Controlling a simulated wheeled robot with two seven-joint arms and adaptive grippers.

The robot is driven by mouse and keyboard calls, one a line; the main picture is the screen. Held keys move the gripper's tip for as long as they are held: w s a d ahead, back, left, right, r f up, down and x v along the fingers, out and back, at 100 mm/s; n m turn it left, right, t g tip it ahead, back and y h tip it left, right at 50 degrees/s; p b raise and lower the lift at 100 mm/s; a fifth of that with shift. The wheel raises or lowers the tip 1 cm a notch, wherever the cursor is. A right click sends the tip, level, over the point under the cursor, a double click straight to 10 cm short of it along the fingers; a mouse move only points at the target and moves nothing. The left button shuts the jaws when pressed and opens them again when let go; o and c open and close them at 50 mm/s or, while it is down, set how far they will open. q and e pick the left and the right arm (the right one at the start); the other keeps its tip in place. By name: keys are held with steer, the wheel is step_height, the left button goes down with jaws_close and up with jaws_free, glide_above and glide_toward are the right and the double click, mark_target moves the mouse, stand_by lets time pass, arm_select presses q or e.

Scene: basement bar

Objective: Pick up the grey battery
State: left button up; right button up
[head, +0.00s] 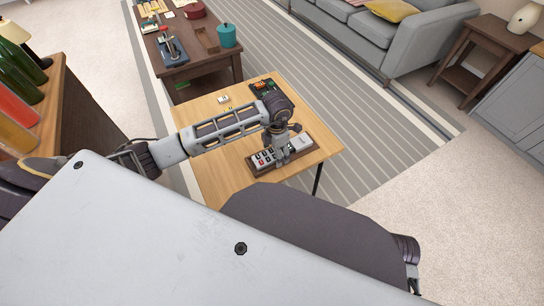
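A light wooden table (215,160) stands ahead of me. On it lies a brown tray (315,155) with several small dark, red and pale pieces (261,160) at its left and a light grey piece (301,142) at its right. I cannot tell which small thing is the grey battery; the pieces are tiny and my gripper hides part of the tray. My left gripper (282,161) points down over the middle of the tray. Its fingers are too small to tell whether they are open or hold anything. My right gripper is not in view.
A dark board with green and orange parts (264,86) lies behind my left arm. A small white item (223,99) lies near the table's back left. A dark coffee table (205,65) with a teal pot (227,36) and a grey sofa (400,45) stand beyond.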

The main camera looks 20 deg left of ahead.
arm_select(q)
steer(key=shift+c, duration=0.2)
steer(key=c, duration=1.1)
steer(key=shift+c, duration=0.2)
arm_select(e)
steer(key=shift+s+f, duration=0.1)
arm_select(q)
steer(key=shift+r, duration=0.2)
steer(key=shift+r, duration=0.6)
step_height(320, 180, up, 7)
steer(key=shift+f+p, duration=0.1)
steer(key=shift+p, duration=0.95)
steer(key=shift+r, duration=0.85)
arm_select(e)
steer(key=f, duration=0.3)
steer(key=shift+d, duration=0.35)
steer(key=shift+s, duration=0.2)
